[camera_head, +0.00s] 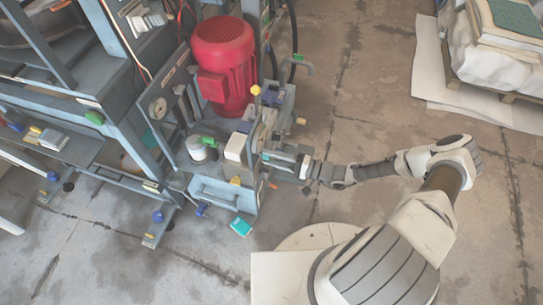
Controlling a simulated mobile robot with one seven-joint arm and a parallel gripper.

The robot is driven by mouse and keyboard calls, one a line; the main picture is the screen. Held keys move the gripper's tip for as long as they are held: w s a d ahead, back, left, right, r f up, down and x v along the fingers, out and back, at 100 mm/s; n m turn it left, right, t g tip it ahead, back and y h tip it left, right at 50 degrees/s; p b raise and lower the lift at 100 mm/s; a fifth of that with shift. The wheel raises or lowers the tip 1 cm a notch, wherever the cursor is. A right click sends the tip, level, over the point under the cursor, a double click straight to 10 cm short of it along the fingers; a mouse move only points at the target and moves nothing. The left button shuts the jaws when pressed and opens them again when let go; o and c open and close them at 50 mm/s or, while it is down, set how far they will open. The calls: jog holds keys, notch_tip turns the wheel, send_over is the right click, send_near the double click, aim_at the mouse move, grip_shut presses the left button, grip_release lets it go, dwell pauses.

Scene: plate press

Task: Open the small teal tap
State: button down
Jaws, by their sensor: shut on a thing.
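My gripper (272,158) reaches in from the right to the right side of the small machine with the red motor. Its fingers are shut on a small part there. The fingers and the machine's fittings hide most of that part, so I cannot make out its colour or confirm that it is the teal tap. A bright teal piece (241,226) shows low at the machine's front, below and left of my gripper and apart from it. It is too small to tell what it is.
The red motor (224,62) stands above the fittings. A blue-grey frame (110,120) fills the left. A loaded pallet (495,88) stands back right. Floor between is clear.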

jog(key=shift+n, duration=0.5)
jog(key=shift+c, duration=1.8)
grip_release()
jog(key=shift+d, duration=0.15)
jog(key=p+v, duration=0.1)
jog(key=v, duration=1.6)
jog(key=shift+p, duration=0.4)
jog(key=shift+d, duration=0.1)
